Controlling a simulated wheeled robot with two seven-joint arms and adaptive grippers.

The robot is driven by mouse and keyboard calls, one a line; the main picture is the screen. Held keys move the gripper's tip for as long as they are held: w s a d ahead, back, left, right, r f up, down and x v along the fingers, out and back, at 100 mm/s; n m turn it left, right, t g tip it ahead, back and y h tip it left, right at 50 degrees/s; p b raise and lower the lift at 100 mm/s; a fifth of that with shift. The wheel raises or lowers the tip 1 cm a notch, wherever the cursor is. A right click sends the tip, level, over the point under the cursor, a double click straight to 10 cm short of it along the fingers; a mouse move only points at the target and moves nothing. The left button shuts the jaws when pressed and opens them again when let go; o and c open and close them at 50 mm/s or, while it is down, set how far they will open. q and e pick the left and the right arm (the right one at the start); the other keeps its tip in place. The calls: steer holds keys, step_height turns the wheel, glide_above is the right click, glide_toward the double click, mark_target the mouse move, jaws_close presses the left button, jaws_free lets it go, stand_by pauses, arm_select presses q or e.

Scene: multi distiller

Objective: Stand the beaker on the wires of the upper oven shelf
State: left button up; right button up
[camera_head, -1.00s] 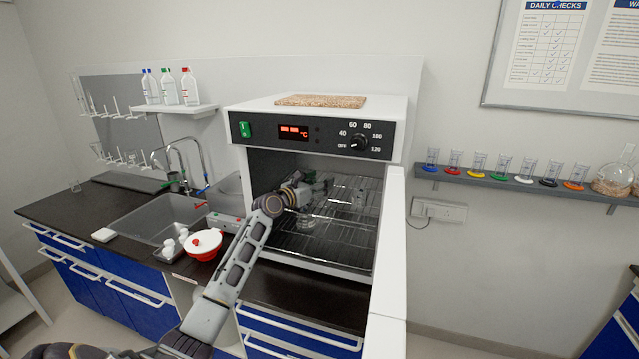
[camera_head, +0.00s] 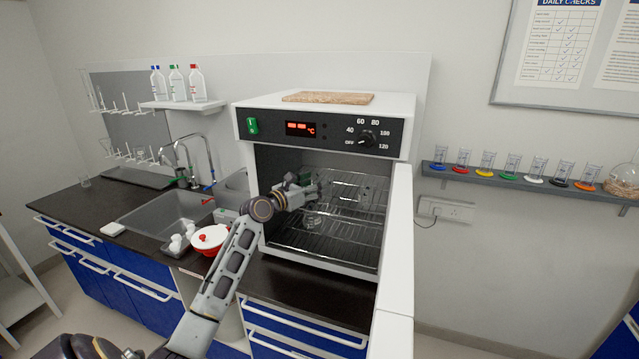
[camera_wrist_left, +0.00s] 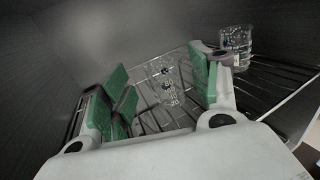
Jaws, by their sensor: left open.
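My left gripper (camera_head: 312,187) is inside the open oven (camera_head: 325,128), at about the height of the upper wire shelf (camera_head: 362,183). In the left wrist view its green-padded fingers (camera_wrist_left: 163,95) are spread apart. A clear glass beaker (camera_wrist_left: 164,82) shows in the gap between them, with no visible contact. A second clear beaker (camera_wrist_left: 236,44) shows to the right, beyond the right finger. In the head view one glass (camera_head: 313,221) shows below the gripper and another (camera_head: 348,196) to its right. I cannot tell for sure which shelf bears each. My right gripper is not in view.
The open oven door (camera_head: 399,240) stands at the right of the opening. A lower wire shelf (camera_head: 340,240) lies beneath. A red-and-white bowl (camera_head: 209,238) and a sink (camera_head: 160,215) are to the left. A cork board (camera_head: 328,97) lies on the oven top.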

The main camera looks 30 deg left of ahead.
arm_select(q)
steer(key=s, duration=0.4)
steer(key=shift+s+a, duration=0.1)
steer(key=shift+a, duration=0.2)
steer(key=shift+s+a, duration=0.15)
steer(key=shift+s, duration=0.75)
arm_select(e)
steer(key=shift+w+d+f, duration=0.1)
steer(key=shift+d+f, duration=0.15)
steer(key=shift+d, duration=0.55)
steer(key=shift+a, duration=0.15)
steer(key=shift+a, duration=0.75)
